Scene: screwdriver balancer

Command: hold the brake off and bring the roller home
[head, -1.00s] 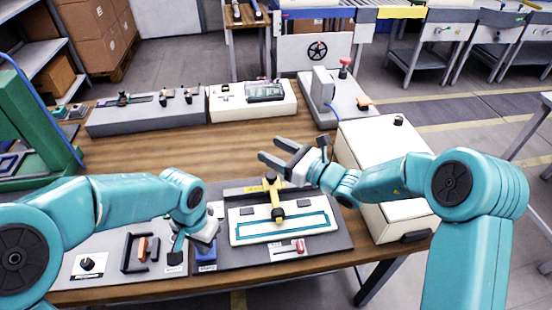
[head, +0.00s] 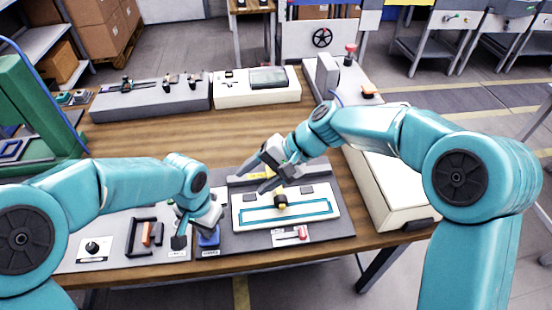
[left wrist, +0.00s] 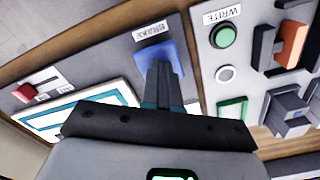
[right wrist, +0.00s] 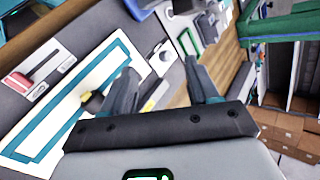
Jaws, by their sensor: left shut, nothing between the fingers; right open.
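The blue brake block (head: 208,241), under a BRAKE label, sits at the panel's left front corner. My left gripper (head: 211,226) is shut, with its tips against or just over the block in the left wrist view (left wrist: 160,68); exact contact is hard to tell. My right gripper (head: 249,182) is open and empty, behind and left of the roller. The right wrist view shows the roller (right wrist: 92,103) beside one finger, not between the fingers.
A red slider (head: 300,233) lies in front of the plate. A cream box (head: 385,185) stands to the right. The left board holds a black knob (head: 92,247) and an orange block (head: 147,234). Grey (head: 150,100) and white (head: 230,88) units stand behind bare wooden table.

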